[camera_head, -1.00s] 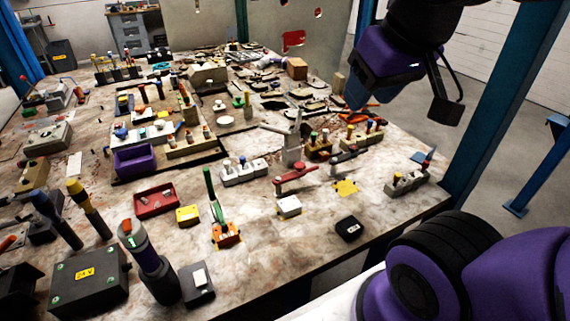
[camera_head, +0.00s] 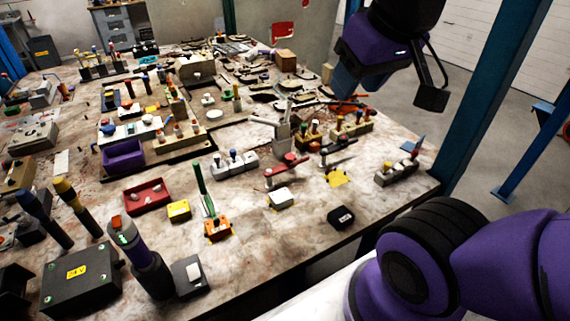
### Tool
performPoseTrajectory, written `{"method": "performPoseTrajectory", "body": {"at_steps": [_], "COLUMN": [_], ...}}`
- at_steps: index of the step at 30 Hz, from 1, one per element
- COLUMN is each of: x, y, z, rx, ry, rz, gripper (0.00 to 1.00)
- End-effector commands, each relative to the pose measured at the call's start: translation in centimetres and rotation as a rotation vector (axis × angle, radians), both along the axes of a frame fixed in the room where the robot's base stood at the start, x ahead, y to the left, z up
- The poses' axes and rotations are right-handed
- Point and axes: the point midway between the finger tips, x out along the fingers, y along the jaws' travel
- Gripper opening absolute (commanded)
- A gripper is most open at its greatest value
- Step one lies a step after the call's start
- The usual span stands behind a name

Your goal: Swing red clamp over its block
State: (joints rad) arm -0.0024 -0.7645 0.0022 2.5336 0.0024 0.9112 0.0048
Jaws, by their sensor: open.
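The red clamp (camera_head: 287,165) is a low red lever with an upright red-topped handle, in the middle of the table. It lies level, slanting up to the right. A small white block (camera_head: 281,198) with yellow at its edges sits in front of it, apart from the lever in the picture. I cannot tell exactly where its pivot is. My gripper (camera_head: 388,92) hangs open and empty at the upper right, with its fingers wide apart. It is above and right of the clamp and touches nothing that I can see.
A dark clamp (camera_head: 337,163) stands right of the red one, behind a yellow patch (camera_head: 338,180). A green-handled orange clamp (camera_head: 217,229) stands left. A grey upright post (camera_head: 282,140) rises behind. A black box (camera_head: 341,217) lies near the front edge. Bare tabletop surrounds the white block.

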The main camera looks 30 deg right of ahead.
Motion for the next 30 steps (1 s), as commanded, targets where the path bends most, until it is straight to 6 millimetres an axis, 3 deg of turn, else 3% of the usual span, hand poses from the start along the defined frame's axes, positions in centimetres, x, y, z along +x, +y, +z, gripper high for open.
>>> {"method": "performPoseTrajectory", "body": {"at_steps": [7,11,20,30], "x": [0.2,1.6,8.7,16.5], "y": [0.0,0.0,-0.7,-2.7], "z": [0.0,-0.4,-3.2,-8.9], "rx": [0.006,0.051,0.253,0.425], "ry": [0.003,0.022,0.102,0.187], "rz": [-0.006,-0.047,-0.296,-0.656], "gripper": [0.40,0.40,0.40,0.40]}}
